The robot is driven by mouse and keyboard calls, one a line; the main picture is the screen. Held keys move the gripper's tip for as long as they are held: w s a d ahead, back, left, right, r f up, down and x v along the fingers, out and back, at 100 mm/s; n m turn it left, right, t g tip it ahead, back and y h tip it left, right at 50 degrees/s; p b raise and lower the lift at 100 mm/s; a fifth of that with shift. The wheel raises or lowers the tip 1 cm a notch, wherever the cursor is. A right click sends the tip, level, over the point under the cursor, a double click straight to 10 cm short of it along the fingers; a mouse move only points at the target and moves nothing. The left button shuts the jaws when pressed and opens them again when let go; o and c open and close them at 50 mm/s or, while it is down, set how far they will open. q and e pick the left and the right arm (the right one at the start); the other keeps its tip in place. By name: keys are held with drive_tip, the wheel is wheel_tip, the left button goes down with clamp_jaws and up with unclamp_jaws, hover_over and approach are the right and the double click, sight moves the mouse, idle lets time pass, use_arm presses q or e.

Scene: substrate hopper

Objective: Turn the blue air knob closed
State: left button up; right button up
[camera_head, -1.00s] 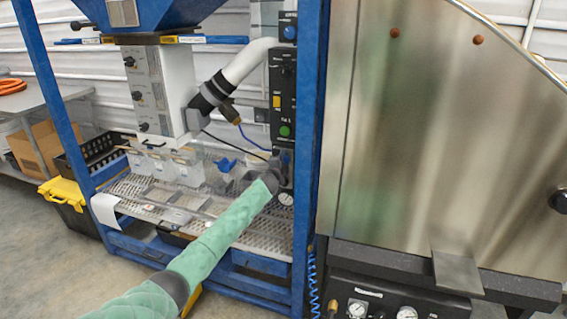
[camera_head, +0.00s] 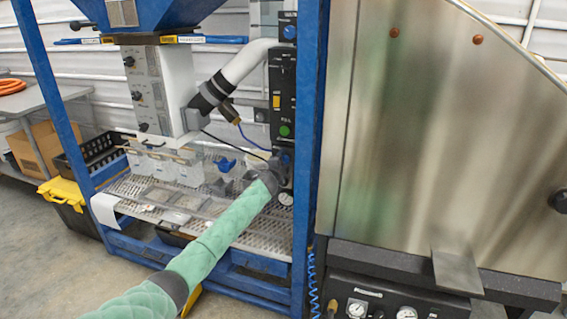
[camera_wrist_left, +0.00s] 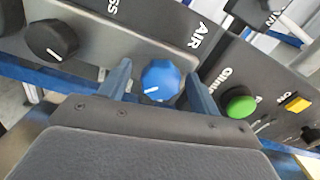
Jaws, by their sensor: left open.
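The blue air knob (camera_wrist_left: 161,80) shows in the left wrist view on a grey panel, under the word AIR. Its white pointer line points to the lower left in that view. My left gripper (camera_wrist_left: 160,82) is open, with one finger on each side of the knob. I cannot tell whether the fingers touch it. In the head view the knob (camera_head: 286,157) is partly hidden behind my left gripper (camera_head: 279,166), at the lower part of the black control panel. My right gripper is not in view.
A black knob (camera_wrist_left: 52,40) sits on the same panel. A green button (camera_wrist_left: 239,103) and a yellow switch (camera_wrist_left: 296,102) are on the neighbouring panel. The blue frame post (camera_head: 311,150) stands close right of my gripper. A perforated shelf (camera_head: 262,232) lies below.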

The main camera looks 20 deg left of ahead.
use_arm(q)
drive_tip(key=s, duration=0.7)
drive_tip(key=shift+s+b, duration=0.3)
drive_tip(key=shift+s, duration=0.05)
drive_tip(key=shift+a, duration=0.1)
